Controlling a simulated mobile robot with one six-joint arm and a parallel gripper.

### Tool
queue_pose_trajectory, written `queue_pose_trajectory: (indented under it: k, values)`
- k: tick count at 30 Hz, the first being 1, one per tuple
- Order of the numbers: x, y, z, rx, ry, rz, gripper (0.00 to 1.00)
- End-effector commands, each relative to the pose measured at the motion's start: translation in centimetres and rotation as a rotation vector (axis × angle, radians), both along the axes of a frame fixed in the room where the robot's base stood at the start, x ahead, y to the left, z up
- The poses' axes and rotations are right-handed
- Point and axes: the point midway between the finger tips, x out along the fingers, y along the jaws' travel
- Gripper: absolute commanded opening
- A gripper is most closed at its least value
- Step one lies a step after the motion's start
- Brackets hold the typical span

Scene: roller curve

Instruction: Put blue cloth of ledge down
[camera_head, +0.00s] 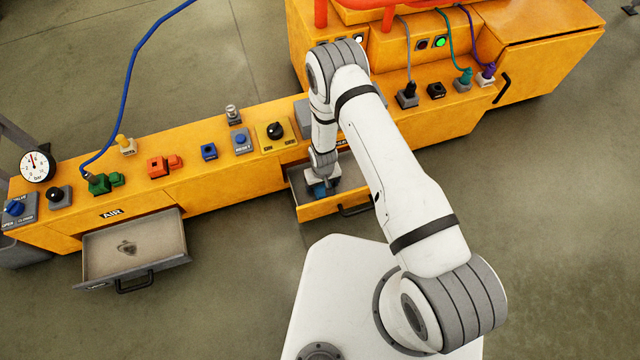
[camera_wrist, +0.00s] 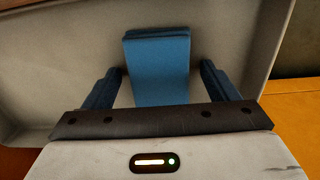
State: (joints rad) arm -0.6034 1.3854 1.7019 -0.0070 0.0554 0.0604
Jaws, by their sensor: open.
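The blue cloth (camera_wrist: 160,72) looks like a folded blue block in the wrist view. It lies inside a light grey open drawer (camera_wrist: 55,60). My gripper (camera_wrist: 161,82) is open, with one finger on each side of the cloth and narrow gaps showing between. In the head view my gripper (camera_head: 322,188) reaches down into the right drawer (camera_head: 345,203) of the orange console. Only a small blue patch shows there, and I cannot tell whether it is cloth or finger. The cloth's underside is hidden.
The orange ledge (camera_head: 215,183) carries a gauge (camera_head: 38,166), several knobs, buttons and plugs. A second open drawer (camera_head: 135,250) at left holds a dark stain-like mark. The floor in front is clear.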

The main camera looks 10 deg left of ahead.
Motion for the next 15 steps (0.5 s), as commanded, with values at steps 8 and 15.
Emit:
queue_pose_trajectory:
  k: [8, 15]
  values:
    - [0.1, 0.0, 5.4, 0.001, -0.002, 0.0, 0.8]
    - [0.1, 0.0, 10.1, 0.001, -0.001, -0.001, 0.8]
